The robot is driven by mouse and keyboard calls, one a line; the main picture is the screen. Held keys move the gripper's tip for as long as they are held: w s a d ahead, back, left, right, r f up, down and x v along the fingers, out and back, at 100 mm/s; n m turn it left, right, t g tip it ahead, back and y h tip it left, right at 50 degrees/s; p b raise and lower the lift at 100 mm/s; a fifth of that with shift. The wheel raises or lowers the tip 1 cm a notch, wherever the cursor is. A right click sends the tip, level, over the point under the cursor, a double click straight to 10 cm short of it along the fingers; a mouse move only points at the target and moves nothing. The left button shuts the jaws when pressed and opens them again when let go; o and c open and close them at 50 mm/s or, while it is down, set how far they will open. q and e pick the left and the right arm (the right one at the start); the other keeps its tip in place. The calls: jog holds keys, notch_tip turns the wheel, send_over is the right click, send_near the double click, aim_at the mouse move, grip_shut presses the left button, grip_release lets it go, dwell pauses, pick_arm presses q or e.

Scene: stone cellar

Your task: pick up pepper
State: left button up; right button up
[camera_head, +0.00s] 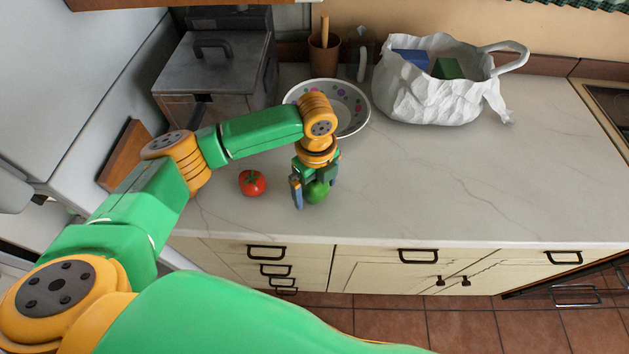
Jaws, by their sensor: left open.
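A green pepper (317,192) sits on the pale marble counter near its front edge. My left gripper (313,194) points down over it with its jaws open. One finger is at the left of the pepper and the other is at its right, partly behind it. I cannot tell whether either finger touches it. The upper part of the pepper is partly hidden by the gripper. My right gripper is not in view.
A red tomato (252,183) lies left of the gripper. Behind my arm are a dotted white bowl (356,100), a brown pot (324,55) and a grey metal box (215,75). A white bag (425,95) stands at the back right. The counter's right side is clear.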

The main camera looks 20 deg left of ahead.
pick_arm(q)
jog(key=shift+w+a+f, duration=0.2)
jog(key=shift+a+f, duration=0.15)
jog(key=shift+f, duration=0.05)
jog(key=shift+s+d+r, duration=0.15)
jog(key=shift+d, duration=0.05)
jog(key=c, duration=1.5)
